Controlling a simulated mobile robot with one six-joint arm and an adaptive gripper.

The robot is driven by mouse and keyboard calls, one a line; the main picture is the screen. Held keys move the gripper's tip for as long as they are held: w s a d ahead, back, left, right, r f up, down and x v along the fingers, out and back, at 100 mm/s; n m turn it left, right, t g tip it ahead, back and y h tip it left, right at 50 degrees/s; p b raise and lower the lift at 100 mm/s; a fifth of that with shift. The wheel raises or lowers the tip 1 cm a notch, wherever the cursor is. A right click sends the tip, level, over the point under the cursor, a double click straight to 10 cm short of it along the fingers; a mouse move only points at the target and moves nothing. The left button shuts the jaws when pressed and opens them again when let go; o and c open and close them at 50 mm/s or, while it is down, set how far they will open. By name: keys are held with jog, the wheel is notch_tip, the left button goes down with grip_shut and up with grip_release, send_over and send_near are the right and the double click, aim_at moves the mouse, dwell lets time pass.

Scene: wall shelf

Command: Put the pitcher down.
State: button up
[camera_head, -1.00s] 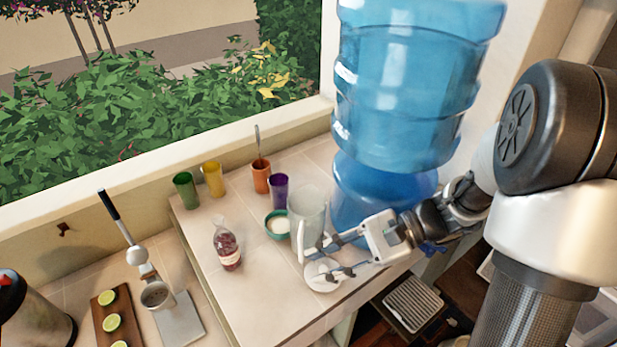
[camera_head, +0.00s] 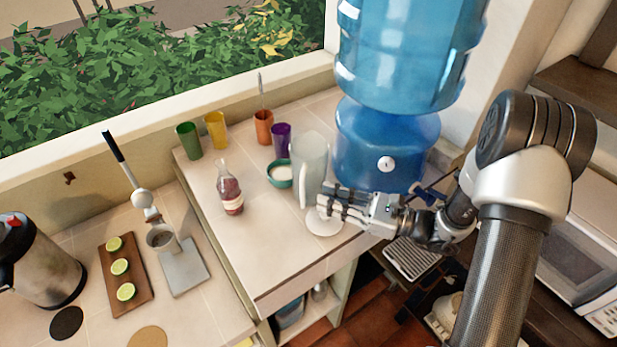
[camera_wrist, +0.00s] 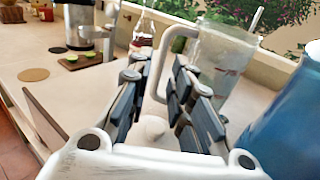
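The clear pitcher (camera_head: 312,152) stands upright on the raised tiled counter (camera_head: 262,240), its pale handle (camera_head: 302,192) towards the front. In the wrist view the pitcher (camera_wrist: 222,62) is just ahead, with its handle (camera_wrist: 162,75) in line with the gap between my fingers. My gripper (camera_head: 324,204) is beside the handle, at the pitcher's lower right. In the wrist view my gripper (camera_wrist: 158,82) has its fingers apart, with nothing clamped between them. I cannot tell whether a fingertip touches the handle.
A white disc (camera_head: 323,223) lies below my gripper. A teal bowl (camera_head: 281,175), purple cup (camera_head: 281,138), orange cup (camera_head: 263,127) and bottle (camera_head: 230,190) stand left of the pitcher. The blue water dispenser (camera_head: 385,145) is close on the right. Counter at front left is clear.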

aim_at(303, 205)
jog(key=x, duration=0.7)
jog(key=shift+w+a+r, duration=0.2)
jog(key=shift+r, duration=0.05)
grip_shut()
dwell(0.4)
